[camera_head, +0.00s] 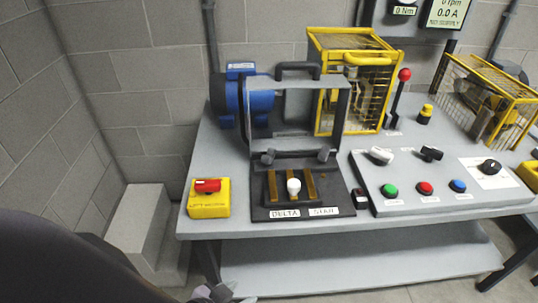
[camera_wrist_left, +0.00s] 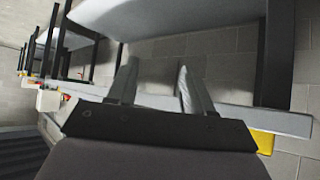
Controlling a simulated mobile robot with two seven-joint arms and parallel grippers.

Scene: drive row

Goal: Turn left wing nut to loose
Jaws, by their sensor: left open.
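The left wing nut (camera_head: 267,158) is a small dark grey knob at the lower left of a raised frame with a clear window (camera_head: 250,112), in the head view. A matching right wing nut (camera_head: 323,155) sits at the frame's lower right. Whether either is tight or loose cannot be told. My left gripper (camera_head: 214,292) shows at the bottom edge of the head view, low in front of the bench and well away from the nut. In the left wrist view its two fingers (camera_wrist_left: 157,88) are apart with nothing between them. My right gripper is not in view.
The grey bench (camera_head: 225,222) carries a blue motor (camera_head: 262,101), a yellow box with a red button (camera_head: 208,205), a terminal block marked DELTA and STAR (camera_head: 293,187), a control panel (camera_head: 440,200) and yellow cages (camera_head: 352,45). A grey block (camera_head: 138,215) stands left of the bench.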

